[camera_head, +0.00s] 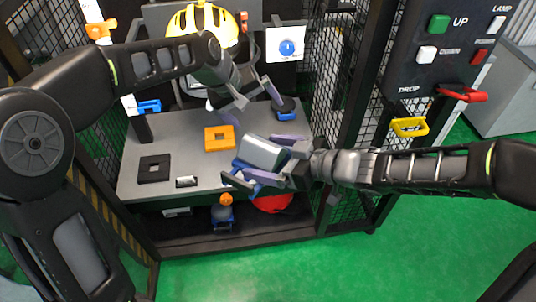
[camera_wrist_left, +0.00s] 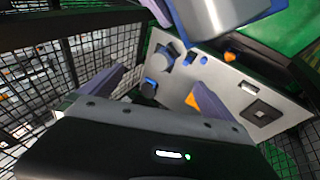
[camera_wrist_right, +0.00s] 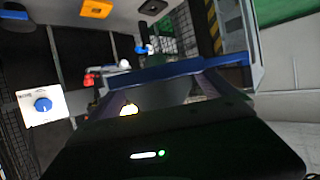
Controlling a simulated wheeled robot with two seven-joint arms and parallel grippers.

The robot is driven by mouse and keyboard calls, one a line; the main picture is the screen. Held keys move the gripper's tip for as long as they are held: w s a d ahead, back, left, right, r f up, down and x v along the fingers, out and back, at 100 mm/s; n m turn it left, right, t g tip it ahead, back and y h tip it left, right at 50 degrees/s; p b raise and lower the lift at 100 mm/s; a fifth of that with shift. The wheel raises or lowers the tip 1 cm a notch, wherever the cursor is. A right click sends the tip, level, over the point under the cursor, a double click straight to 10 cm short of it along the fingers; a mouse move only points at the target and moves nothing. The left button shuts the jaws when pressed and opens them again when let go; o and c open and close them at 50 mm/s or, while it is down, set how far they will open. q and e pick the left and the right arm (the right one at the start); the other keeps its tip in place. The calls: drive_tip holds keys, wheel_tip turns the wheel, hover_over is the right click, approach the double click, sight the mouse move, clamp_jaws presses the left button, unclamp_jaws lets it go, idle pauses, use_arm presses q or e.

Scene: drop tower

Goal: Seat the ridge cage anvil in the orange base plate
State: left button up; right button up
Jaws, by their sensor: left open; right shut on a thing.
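The orange base plate (camera_head: 219,138), with a square hole, lies on the grey table; it also shows in the right wrist view (camera_wrist_right: 95,9). My right gripper (camera_head: 268,168) is shut on a silver-grey block with blue parts, which I take as the anvil (camera_head: 260,152). It holds the anvil in the air at the table's front right, apart from the plate. The anvil also shows in the left wrist view (camera_wrist_left: 220,14); its underside is unclear. My left gripper (camera_head: 250,104) is open and empty above the back of the table.
A blue-and-dark piece (camera_head: 287,113) stands at the back right. A yellow helmet (camera_head: 203,22) hangs above the back. Mesh walls (camera_head: 343,110) flank the table. A red object (camera_head: 272,203) is below its front.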

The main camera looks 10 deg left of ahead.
drive_tip(key=shift+r, duration=0.15)
use_arm(q)
drive_tip(key=s+a+f+y, duration=0.1)
drive_tip(key=s+a+f, duration=0.2)
drive_tip(key=f, duration=0.9)
drive_tip(key=s+a+f, duration=0.3)
drive_tip(key=f, duration=0.8)
use_arm(e)
drive_tip(key=shift+w, duration=0.1)
use_arm(q)
drive_tip(key=s+d+f+m+g, duration=0.1)
drive_tip(key=s+d+f, duration=0.2)
drive_tip(key=s+f, duration=0.2)
drive_tip(key=s+d+f+m+g+h, duration=0.1)
drive_tip(key=s+d+f, duration=0.3)
drive_tip(key=s, duration=0.7)
drive_tip(key=s+d+f+m+g, duration=0.1)
drive_tip(key=s+d+f, duration=0.3)
drive_tip(key=s, duration=0.4)
drive_tip(key=shift+f+g, duration=0.4)
drive_tip(key=shift+f, duration=0.45)
